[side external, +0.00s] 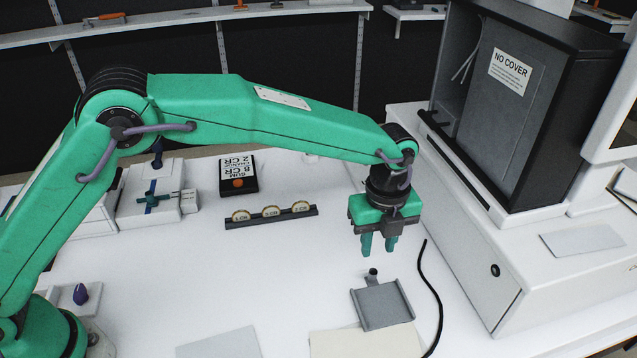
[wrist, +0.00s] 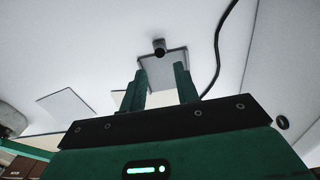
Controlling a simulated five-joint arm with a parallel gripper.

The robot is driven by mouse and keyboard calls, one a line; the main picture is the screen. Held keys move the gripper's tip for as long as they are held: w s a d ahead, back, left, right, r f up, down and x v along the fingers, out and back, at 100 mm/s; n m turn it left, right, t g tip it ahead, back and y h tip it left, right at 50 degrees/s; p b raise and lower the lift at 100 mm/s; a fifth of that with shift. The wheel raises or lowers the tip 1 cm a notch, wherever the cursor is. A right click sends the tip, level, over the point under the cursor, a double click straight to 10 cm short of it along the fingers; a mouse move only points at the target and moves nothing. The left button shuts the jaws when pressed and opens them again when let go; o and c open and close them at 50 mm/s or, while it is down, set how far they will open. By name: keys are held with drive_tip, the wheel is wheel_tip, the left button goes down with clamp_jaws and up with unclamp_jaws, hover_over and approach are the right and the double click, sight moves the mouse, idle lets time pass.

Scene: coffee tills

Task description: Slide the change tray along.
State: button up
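The change tray (side external: 383,307) is a flat grey tray with raised edges, lying on the white counter in the side view. A short dark knob (side external: 373,272) stands on a tab at its far edge. My gripper (side external: 379,250) hangs above the counter, beyond the knob in that view and apart from it. Its two green fingers point down, spread with nothing between them. The wrist view shows the tray (wrist: 165,65) and its knob (wrist: 159,47) past the fingertips (wrist: 160,80), with the fingers covering part of the tray.
A black cable (side external: 434,290) lies close right of the tray. A cream sheet (side external: 345,343) and a pale sheet (side external: 218,343) lie in front. A coin rack (side external: 272,217) and black price box (side external: 238,176) stand behind left. The white till base (side external: 470,235) bounds the right.

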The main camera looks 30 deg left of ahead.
sight(373, 272)
drive_tip(key=shift+f, duration=0.15)
drive_tip(key=shift+f, duration=3.75)
clamp_jaws()
